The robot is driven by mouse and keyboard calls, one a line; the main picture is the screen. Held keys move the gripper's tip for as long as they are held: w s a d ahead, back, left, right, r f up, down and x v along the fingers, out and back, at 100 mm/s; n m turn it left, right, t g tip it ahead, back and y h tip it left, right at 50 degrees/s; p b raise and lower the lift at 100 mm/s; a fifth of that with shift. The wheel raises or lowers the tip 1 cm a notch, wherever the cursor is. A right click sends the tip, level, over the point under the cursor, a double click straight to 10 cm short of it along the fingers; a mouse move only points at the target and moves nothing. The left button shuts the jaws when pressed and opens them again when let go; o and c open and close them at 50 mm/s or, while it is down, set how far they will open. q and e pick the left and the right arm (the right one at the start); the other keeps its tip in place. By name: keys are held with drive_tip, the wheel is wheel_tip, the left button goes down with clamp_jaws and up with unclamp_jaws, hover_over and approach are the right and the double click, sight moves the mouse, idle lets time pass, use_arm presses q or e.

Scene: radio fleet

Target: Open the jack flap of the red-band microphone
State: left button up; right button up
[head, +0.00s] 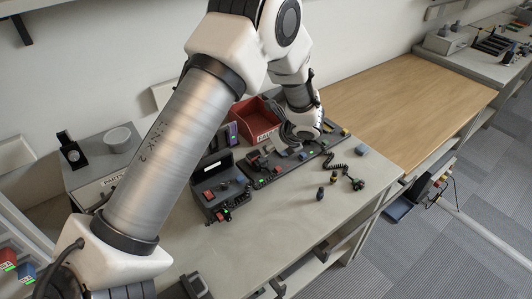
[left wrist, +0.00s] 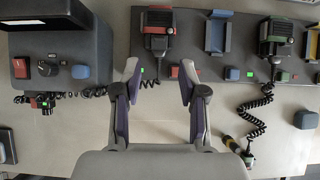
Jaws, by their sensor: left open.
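The red-band microphone (left wrist: 157,42) sits on a dark panel just beyond my left gripper's fingertips in the left wrist view, with a coiled cord below it. A small green light (left wrist: 141,70) and a red block (left wrist: 176,73) are on the panel's front edge near it. I cannot tell which part is its jack flap. My left gripper (left wrist: 160,70) is open and empty, its two fingers apart below the microphone. In the head view my left gripper (head: 288,134) is over the panel, partly hidden by its own wrist. My right gripper is not in view.
A green-band microphone (left wrist: 275,42) with a coiled cord stands right of it, beyond a blue cradle (left wrist: 218,33). A dark console (head: 221,187) with knobs is at the left. A red bin (head: 254,120) stands behind. The front bench top (head: 270,235) is mostly clear.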

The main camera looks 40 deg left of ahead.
use_arm(q)
drive_tip(key=v, duration=0.4)
drive_tip(key=g+h+b, duration=0.1)
drive_tip(key=g+h, duration=0.1)
drive_tip(key=h, duration=0.5)
hover_over(262, 158)
drive_tip(key=shift+w+a+f, duration=0.1)
drive_tip(key=shift+a+f, duration=0.25)
drive_tip(key=shift+f, duration=0.35)
wheel_tip(262, 158, down, 8)
drive_tip(key=shift+d+r+p, duration=0.1)
drive_tip(key=shift+p, duration=0.6)
drive_tip(key=shift+s+d+r, duration=0.1)
drive_tip(key=shift+s+d, duration=0.05)
drive_tip(key=shift+s, duration=0.05)
clamp_jaws()
